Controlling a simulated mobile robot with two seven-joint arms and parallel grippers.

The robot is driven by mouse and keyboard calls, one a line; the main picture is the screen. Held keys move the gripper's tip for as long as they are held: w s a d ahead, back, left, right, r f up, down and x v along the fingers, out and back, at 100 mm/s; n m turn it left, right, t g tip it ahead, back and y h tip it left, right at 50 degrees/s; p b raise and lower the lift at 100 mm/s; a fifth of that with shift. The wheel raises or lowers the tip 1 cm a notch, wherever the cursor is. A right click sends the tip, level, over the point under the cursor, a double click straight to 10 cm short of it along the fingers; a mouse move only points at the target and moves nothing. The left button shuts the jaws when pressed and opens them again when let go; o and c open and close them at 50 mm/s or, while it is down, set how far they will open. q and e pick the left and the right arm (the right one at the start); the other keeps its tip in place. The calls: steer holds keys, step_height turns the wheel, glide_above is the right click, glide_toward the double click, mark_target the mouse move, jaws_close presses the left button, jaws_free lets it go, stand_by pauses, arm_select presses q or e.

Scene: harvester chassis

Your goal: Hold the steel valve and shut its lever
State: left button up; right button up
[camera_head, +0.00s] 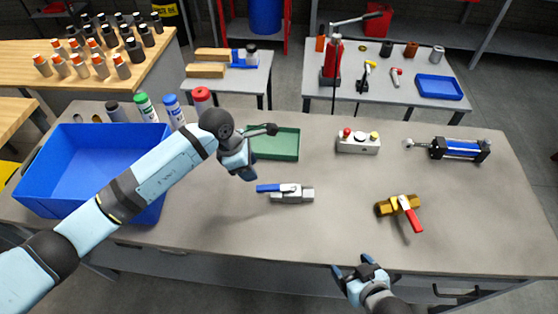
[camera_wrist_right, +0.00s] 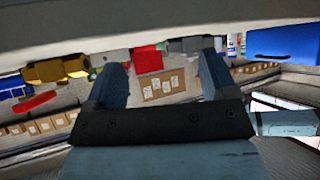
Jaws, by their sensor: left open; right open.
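The steel valve (camera_head: 300,195) lies on the grey workbench near its middle in the head view. Its blue lever (camera_head: 268,188) points left, roughly along the valve body. My left gripper (camera_head: 246,175) is open and empty, pointing down above the bench, left of the lever and apart from it. My right gripper (camera_head: 354,270) is open and empty at the bench's front edge, in front and to the right of the valve. Its two fingers (camera_wrist_right: 160,78) also show apart in the right wrist view, with nothing between them.
A brass valve with a red lever (camera_head: 398,205) lies to the right. A button box (camera_head: 358,143), green tray (camera_head: 275,143) and blue cylinder (camera_head: 460,149) stand behind. A blue bin (camera_head: 90,168) and several bottles are at left. The bench around the steel valve is clear.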

mark_target(301, 189)
steer(key=w+a+r+n+g, duration=0.1)
steer(key=w+a+n+g, duration=0.1)
steer(key=w, duration=0.3)
steer(key=w+a+r+n+g, duration=0.1)
steer(key=w+a+n+g, duration=0.1)
steer(key=w+a+n, duration=0.1)
steer(key=w+a+r+n+g, duration=0.1)
steer(key=w+n, duration=0.3)
steer(key=w, duration=0.4)
steer(key=shift+w+a+r+g+h, duration=0.1)
steer(key=shift+a+r+g+h, duration=0.25)
steer(key=shift+a+r, duration=0.35)
steer(key=w+a+r+n+g+h, duration=0.25)
steer(key=w+r+n+g, duration=0.25)
steer(key=w+r, duration=0.25)
steer(key=f, duration=1.3)
steer(key=shift+s+a+f, duration=0.1)
steer(key=shift+a+f, duration=0.1)
steer(key=c, duration=1.4)
steer(key=shift+o, duration=0.2)
